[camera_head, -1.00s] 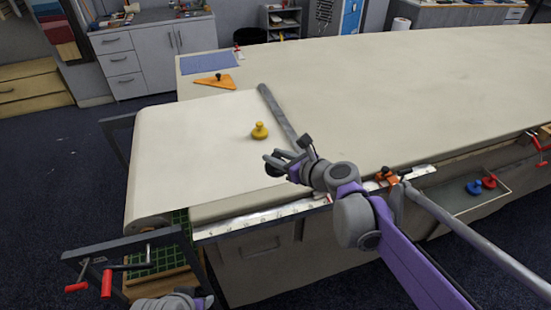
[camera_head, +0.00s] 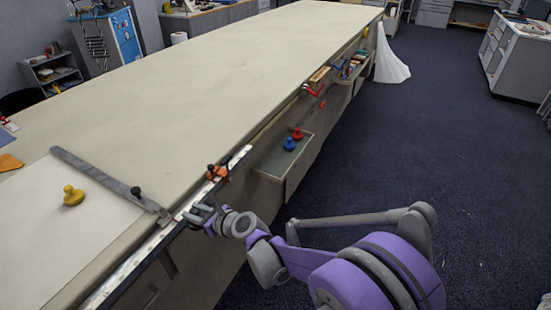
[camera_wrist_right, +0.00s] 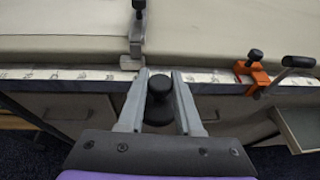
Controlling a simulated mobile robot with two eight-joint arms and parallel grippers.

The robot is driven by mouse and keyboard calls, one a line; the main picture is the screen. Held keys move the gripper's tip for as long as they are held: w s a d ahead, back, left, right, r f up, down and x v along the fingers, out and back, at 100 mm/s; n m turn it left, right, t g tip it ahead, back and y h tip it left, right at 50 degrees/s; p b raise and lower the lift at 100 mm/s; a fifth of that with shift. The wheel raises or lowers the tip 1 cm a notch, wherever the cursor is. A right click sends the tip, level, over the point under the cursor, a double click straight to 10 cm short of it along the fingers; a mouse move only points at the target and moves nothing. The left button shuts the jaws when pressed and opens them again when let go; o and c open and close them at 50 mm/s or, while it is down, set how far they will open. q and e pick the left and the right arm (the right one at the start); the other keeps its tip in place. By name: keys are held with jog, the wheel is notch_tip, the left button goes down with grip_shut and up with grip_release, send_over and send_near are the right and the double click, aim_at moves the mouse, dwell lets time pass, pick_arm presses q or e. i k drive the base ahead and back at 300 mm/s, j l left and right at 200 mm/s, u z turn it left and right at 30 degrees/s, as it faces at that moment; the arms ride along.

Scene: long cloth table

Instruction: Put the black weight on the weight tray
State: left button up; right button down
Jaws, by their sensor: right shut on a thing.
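The black weight (camera_wrist_right: 158,100) sits between the two fingers of my right gripper in the right wrist view, and the gripper is shut on it. In the head view my right gripper (camera_head: 201,215) is at the table's front edge, by the ruler strip and left of the tray. The weight is hard to make out there. The weight tray (camera_head: 272,178) is an open, drawer-like tray on the table's front side, holding a blue weight (camera_head: 289,144) and a red weight (camera_head: 298,134). Its corner shows at the right of the wrist view (camera_wrist_right: 300,128). My left gripper is out of view.
A yellow weight (camera_head: 73,196) stands on the white sheet, near a metal straightedge (camera_head: 105,180) with a black knob. An orange clamp (camera_head: 217,173) sits on the table edge between my right gripper and the tray. Part of the tray floor is bare.

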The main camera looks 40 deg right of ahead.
aim_at(271, 170)
jog(key=i+l+z, duration=0.1)
jog(key=z, duration=0.95)
jog(key=i+l, duration=0.25)
jog(key=i, duration=0.2)
jog(key=i+l, duration=0.25)
jog(key=i, duration=0.15)
jog(key=i+l, duration=0.2)
jog(key=i, duration=0.2)
